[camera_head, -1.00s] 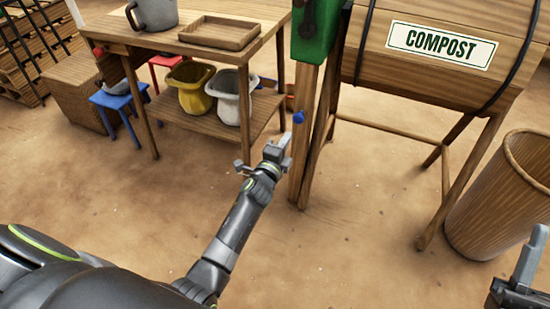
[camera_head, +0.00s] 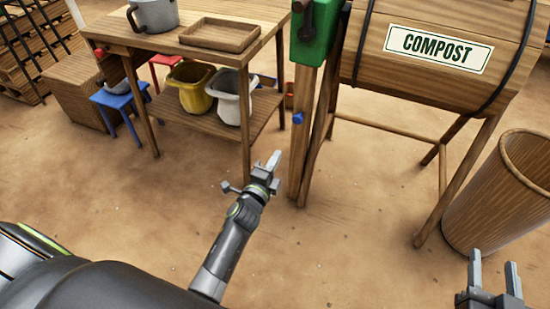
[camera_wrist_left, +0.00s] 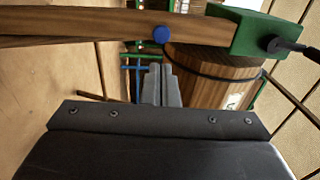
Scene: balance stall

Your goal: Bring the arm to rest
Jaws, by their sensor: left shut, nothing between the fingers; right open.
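My left gripper (camera_head: 271,163) is shut with nothing in it, held in front of the wooden post (camera_head: 303,135) that carries the green box (camera_head: 314,40). It is apart from the post in the head view. In the left wrist view my left fingers (camera_wrist_left: 161,84) are together, with the post, a blue knob (camera_wrist_left: 162,34) and the green box (camera_wrist_left: 262,32) beyond them. The blue knob also shows on the post in the head view (camera_head: 298,118). My right gripper (camera_head: 494,275) is open and empty at the lower right, near the wooden bin.
The wooden compost barrel (camera_head: 400,65) stands on a leg frame at the upper right. A wooden bin (camera_head: 500,205) is at the right. A table (camera_head: 185,45) with a pot (camera_head: 155,14), a tray (camera_head: 220,34) and buckets stands at the left. Floor between is clear.

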